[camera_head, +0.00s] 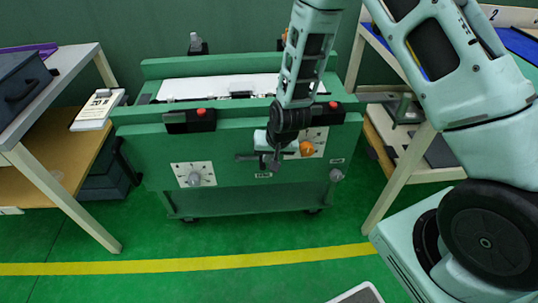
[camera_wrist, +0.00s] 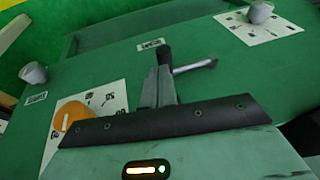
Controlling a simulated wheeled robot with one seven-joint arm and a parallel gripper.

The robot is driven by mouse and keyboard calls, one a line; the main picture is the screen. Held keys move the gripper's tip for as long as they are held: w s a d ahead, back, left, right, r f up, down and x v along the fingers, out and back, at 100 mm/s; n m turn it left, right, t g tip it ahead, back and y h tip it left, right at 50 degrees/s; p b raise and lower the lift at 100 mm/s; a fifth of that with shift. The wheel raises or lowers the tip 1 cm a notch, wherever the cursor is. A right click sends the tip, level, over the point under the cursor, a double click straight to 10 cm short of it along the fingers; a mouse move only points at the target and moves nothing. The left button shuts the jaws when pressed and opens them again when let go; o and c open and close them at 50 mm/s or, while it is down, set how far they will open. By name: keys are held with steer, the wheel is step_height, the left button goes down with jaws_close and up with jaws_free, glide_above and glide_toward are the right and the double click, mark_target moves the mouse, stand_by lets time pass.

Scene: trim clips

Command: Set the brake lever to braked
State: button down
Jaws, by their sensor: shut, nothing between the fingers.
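The lever (camera_head: 245,157) is a short bar on the front of the green cart, lying about level and pointing left. In the wrist view, which looks turned around, the grey lever (camera_wrist: 195,67) points right. A small label (camera_head: 262,175) sits below it, too small to read; it also shows in the wrist view (camera_wrist: 150,44). My gripper (camera_head: 274,165) is shut and empty, at the lever's right end. In the wrist view my gripper's dark tip (camera_wrist: 164,55) overlaps the lever's inner end and hides its pivot. I cannot tell whether they touch.
Right of my gripper is an orange knob (camera_head: 307,148) on a white plate. A grey knob (camera_head: 336,175) sits at the lower right, and another grey knob (camera_head: 194,179) on a plate at the left. Side tables flank the cart (camera_head: 235,192).

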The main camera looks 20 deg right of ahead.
steer(key=shift+d+f+y+b, duration=0.15)
steer(key=shift+f+y+b, duration=0.2)
steer(key=shift+b, duration=0.3)
steer(key=shift+s+f, duration=0.1)
steer(key=shift+f, duration=0.1)
step_height(320, 180, down, 7)
steer(key=t+y+b, duration=0.1)
steer(key=y+b, duration=0.2)
steer(key=m+t+y+b, duration=0.1)
steer(key=t+y+b, duration=0.1)
steer(key=y+b, duration=0.2)
steer(key=shift+r, duration=0.2)
steer(key=shift+r+p, duration=0.6)
steer(key=shift+r, duration=0.05)
